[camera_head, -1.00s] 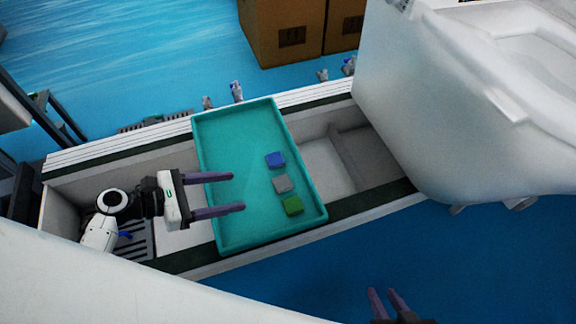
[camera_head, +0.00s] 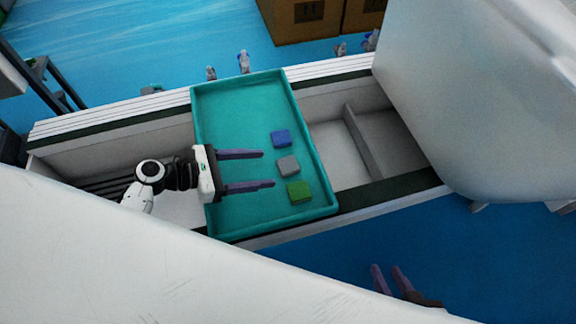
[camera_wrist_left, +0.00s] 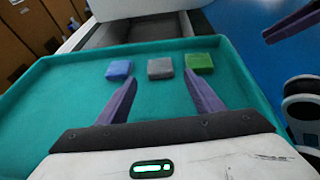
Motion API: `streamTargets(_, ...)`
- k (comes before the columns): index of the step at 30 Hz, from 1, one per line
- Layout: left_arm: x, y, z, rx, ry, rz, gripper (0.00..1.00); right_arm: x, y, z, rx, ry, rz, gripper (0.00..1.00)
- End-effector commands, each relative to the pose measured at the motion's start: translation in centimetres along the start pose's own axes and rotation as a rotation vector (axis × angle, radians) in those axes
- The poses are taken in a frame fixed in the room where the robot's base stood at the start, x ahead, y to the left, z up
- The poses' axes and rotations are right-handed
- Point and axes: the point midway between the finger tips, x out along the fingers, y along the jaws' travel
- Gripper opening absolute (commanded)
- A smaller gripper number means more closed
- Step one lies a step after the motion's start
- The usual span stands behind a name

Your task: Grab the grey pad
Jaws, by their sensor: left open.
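The grey pad (camera_head: 288,165) lies in the teal tray (camera_head: 235,107), between the blue pad (camera_head: 281,139) and the green pad (camera_head: 300,191). My left gripper (camera_head: 268,169) is open and empty over the tray, its purple fingertips just left of the grey pad. In the left wrist view the grey pad (camera_wrist_left: 160,68) lies ahead, between the lines of the two fingers (camera_wrist_left: 165,88) and beyond their tips. My right gripper (camera_head: 386,278) shows at the lower edge, away from the tray, with its two fingers apart and nothing between them.
The tray rests across a conveyor line (camera_head: 400,187) with raised sides. Cardboard boxes (camera_head: 310,20) stand behind on the blue floor. The blue and green pads sit close on either side of the grey one.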

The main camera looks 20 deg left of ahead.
Motion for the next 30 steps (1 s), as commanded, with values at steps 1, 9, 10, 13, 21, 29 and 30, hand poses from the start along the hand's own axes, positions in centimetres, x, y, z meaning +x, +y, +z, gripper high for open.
streamTargets(1, 0.4, 0.0, 0.0, 0.001, -0.001, 0.001, 0.61, 0.1, 0.1, 0.1, 0.000, -0.001, 0.001, 0.28)
streamTargets(9, 3.6, -0.1, 0.4, 0.002, -0.002, -0.001, 0.61, 0.6, 0.2, 0.6, 0.000, 0.000, 0.001, 0.28)
streamTargets(10, 4.1, -0.1, 0.3, 0.000, -0.002, 0.000, 0.61, 0.7, 0.2, 0.7, 0.000, 0.000, 0.001, 0.28)
streamTargets(13, 5.2, -0.1, 0.3, 0.001, -0.001, 0.000, 0.61, 0.8, 0.3, 0.8, 0.000, 0.000, 0.001, 0.28)
streamTargets(21, 5.4, -0.1, 0.4, 0.001, 0.001, 0.000, 0.56, 0.7, 0.3, 0.4, -0.001, 0.006, 0.001, 0.28)
streamTargets(29, 5.4, -0.1, 0.4, 0.002, 0.002, 0.000, 0.17, 0.6, 0.3, 0.3, -0.001, 0.008, 0.001, 0.28)
streamTargets(30, 5.4, -0.1, 0.4, 0.002, 0.002, 0.000, 0.17, 0.6, 0.3, 0.3, -0.001, 0.008, 0.001, 0.28)
